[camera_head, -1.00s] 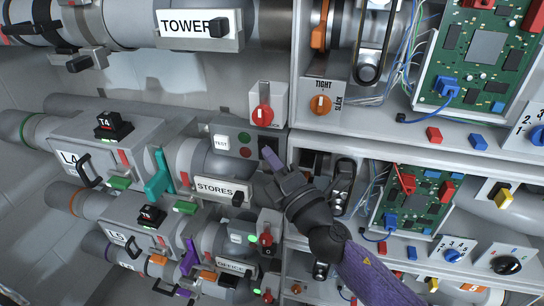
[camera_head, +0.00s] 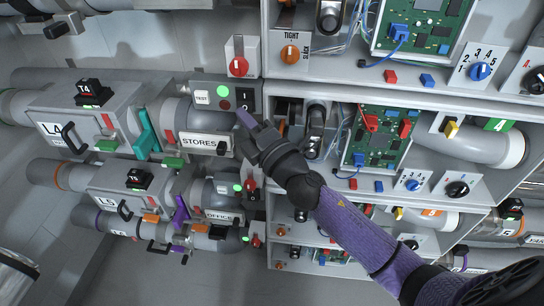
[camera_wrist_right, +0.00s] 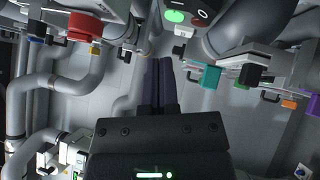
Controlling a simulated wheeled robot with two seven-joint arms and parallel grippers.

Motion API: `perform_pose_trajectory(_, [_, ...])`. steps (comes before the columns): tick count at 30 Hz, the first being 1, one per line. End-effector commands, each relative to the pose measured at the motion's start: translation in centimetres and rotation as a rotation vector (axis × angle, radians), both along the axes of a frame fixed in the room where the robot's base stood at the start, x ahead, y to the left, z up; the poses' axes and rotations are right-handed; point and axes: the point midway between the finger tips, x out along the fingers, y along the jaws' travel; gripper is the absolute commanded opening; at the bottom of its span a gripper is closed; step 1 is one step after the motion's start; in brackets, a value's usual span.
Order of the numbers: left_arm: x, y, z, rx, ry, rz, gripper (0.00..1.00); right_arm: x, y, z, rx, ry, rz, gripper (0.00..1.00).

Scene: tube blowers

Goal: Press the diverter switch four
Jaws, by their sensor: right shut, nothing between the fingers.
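The STORES unit (camera_head: 205,142) has a control panel with a bright green lamp (camera_head: 222,91), a dark red lamp and a black rocker switch (camera_head: 245,98) marked with a line and a circle. No number shows on that switch. A black block marked T4 (camera_head: 93,90) sits on the L4 housing (camera_head: 52,128) to the left. My right gripper (camera_head: 243,118) is shut and empty, its purple fingertips just below the rocker switch; contact cannot be told. The shut fingers (camera_wrist_right: 158,82) also show in the right wrist view, with the green lamp (camera_wrist_right: 175,16) beyond. My left gripper is out of view.
A red knob (camera_head: 239,67) on a white plate is above the switch. The OFFICE unit (camera_head: 215,214) and L5 housing (camera_head: 110,203) lie below. Shelves with circuit boards (camera_head: 378,140) stand to the right, near my right arm. Bare wall (camera_head: 40,235) shows at lower left.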

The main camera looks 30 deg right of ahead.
Motion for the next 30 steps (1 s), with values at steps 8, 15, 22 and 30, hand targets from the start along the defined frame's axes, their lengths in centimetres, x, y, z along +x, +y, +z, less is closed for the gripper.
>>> perform_pose_trajectory(8, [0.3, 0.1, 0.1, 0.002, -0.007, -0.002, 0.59, -5.0, -0.9, -0.2, 0.0, 0.005, 0.002, 0.0])
perform_pose_trajectory(15, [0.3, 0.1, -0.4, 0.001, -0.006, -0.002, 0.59, -8.7, -1.7, -0.3, -0.001, 0.003, 0.001, 0.0])
perform_pose_trajectory(22, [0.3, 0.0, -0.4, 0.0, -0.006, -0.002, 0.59, -9.5, -1.8, -0.1, -0.001, 0.001, 0.0, 0.0])
perform_pose_trajectory(30, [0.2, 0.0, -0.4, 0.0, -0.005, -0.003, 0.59, -9.4, -1.8, -0.1, -0.001, 0.001, 0.0, 0.0])
